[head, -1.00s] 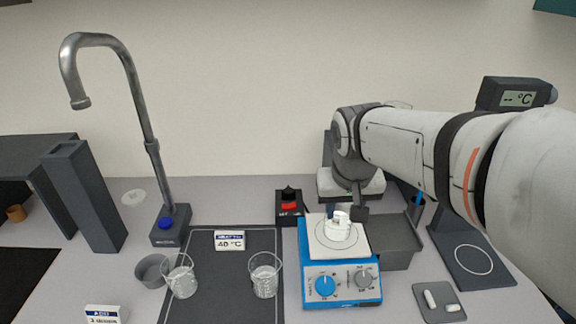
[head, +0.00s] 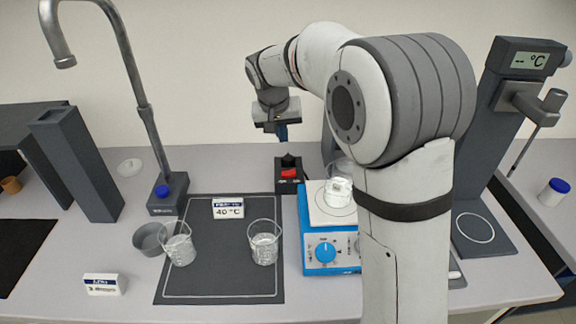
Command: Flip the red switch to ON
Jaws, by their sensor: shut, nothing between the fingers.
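The red switch (head: 289,173) sits on a small black box (head: 289,187) at the back of the bench, just left of the blue hotplate. A small black part stands behind the red rocker. The label on the box is too small to read, so I cannot tell the switch's position. My gripper (head: 282,136) points down just above and behind the switch box. Its fingers look close together, with nothing seen between them. I cannot tell whether the fingertips touch the box.
The blue hotplate (head: 318,248) carries a glass vessel (head: 339,188) and is partly hidden by my arm. Two beakers (head: 179,244) (head: 264,243) stand on the dark mat (head: 222,285) in front. A tap (head: 147,115) rises at left; a thermometer stand (head: 490,150) is at right.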

